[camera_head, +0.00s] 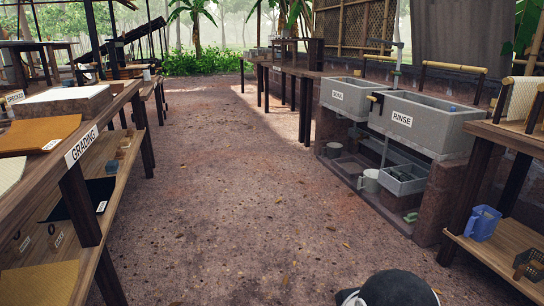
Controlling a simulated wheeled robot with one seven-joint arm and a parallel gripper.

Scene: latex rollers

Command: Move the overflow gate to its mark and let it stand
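I cannot pick out the overflow gate or its mark with certainty at this size. A grey trough labelled RINSE (440,128) stands on a low masonry base at the right. A smaller grey trough labelled SOAK (345,97) stands beside it, farther back. The insides of both troughs show only in part. My gripper is not in view; only a rounded dark and white part of my arm shows at the bottom edge.
A wooden GRADING bench (120,92) with sheets and a lower shelf runs along the left. A wooden rack (497,245) at the right holds a blue jug (482,222). A grey bin (404,180) and pale bucket (369,181) sit below the troughs. The dirt floor (220,190) between is clear.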

